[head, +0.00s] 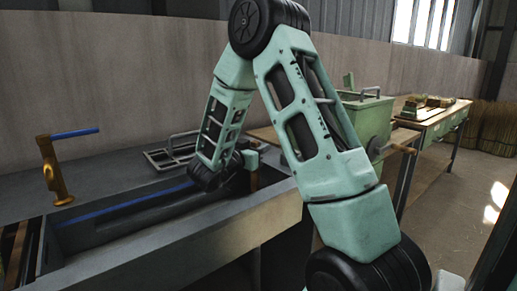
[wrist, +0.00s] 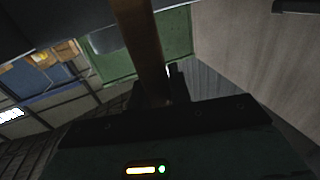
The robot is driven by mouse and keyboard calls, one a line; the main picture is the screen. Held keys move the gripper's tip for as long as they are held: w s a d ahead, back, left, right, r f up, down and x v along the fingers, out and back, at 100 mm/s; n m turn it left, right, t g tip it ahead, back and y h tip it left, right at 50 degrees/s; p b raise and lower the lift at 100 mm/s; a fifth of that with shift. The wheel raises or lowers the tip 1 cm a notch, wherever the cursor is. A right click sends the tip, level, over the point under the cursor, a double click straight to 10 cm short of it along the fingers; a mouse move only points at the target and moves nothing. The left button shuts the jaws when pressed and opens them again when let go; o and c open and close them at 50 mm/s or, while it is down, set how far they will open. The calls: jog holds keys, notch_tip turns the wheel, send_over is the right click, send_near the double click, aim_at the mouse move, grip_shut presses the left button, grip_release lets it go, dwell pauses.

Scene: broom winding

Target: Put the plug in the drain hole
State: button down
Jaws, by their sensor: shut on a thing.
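My gripper (head: 251,160) is over the right end of the long grey trough (head: 215,230), partly hidden behind my arm. It is shut on a brown wooden bar-like piece, which I take to be the plug (head: 254,180). The piece hangs upright near the trough's right end; I cannot tell whether its lower end touches the bottom. In the wrist view the plug (wrist: 139,40) runs up and away from my gripper's dark fingers (wrist: 165,95). The drain hole does not show in either view; the trough's floor is dark and partly hidden.
A brass tap with a blue lever (head: 56,172) stands at the trough's left. A wire rack (head: 172,152) lies on the back ledge before a tall wall. A green bin (head: 366,122) and a table (head: 440,115) with brass-coloured pieces stand at right.

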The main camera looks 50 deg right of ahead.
jog(key=shift+f, duration=0.6)
dwell(0.6)
jog(key=c, duration=1.6)
grip_release()
jog(key=shift+o, duration=0.2)
jog(key=shift+a, duration=0.1)
jog(key=a, duration=1)
jog(key=shift+s+a, duration=0.2)
jog(key=shift+a, duration=0.2)
jog(key=shift+r, duration=0.1)
